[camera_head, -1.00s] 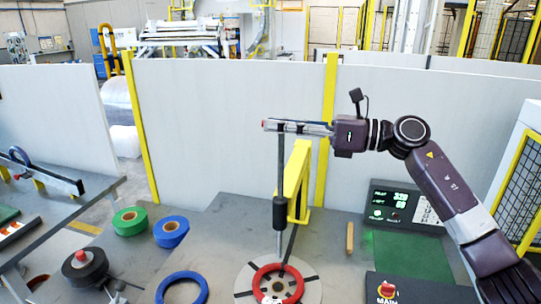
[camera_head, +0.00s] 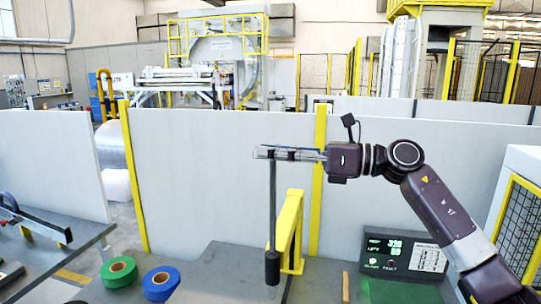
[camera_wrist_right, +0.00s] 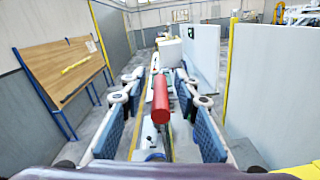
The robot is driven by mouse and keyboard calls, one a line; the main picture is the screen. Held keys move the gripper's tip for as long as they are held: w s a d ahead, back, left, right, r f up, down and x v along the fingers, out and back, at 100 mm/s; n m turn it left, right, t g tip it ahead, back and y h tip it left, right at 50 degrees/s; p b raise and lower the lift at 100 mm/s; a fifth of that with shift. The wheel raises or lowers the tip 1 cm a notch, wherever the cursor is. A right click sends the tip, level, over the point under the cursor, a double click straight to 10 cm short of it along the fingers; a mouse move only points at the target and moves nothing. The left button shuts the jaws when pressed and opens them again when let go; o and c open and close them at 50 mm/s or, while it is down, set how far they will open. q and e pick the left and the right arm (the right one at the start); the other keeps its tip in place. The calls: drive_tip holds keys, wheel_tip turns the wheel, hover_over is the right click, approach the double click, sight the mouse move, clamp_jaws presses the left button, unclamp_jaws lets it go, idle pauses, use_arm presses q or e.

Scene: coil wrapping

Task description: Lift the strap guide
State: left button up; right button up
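The strap guide (camera_head: 272,210) is a thin upright grey rod that runs from my right gripper down to a dark sleeve (camera_head: 272,268) beside a yellow bracket. My right gripper (camera_head: 272,154) reaches in level from the right at the rod's top, and the rod hangs from it. In the right wrist view a red cylinder (camera_wrist_right: 160,98) lies between the two blue-padded fingers. Some space shows beside the cylinder there, so the exact contact is hidden. My left gripper is out of view.
The yellow bracket (camera_head: 292,225) stands close to the rod. Green tape (camera_head: 118,271) and blue tape (camera_head: 161,282) rolls lie on the table at left. A display panel (camera_head: 403,256) stands at right. White partition walls (camera_head: 220,180) stand behind.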

drive_tip(key=shift+f, duration=0.2)
drive_tip(key=shift+d, duration=0.2)
drive_tip(key=v, duration=1.1)
drive_tip(key=shift+d, duration=0.25)
drive_tip(key=shift+s+r, duration=0.1)
drive_tip(key=shift+s, duration=0.05)
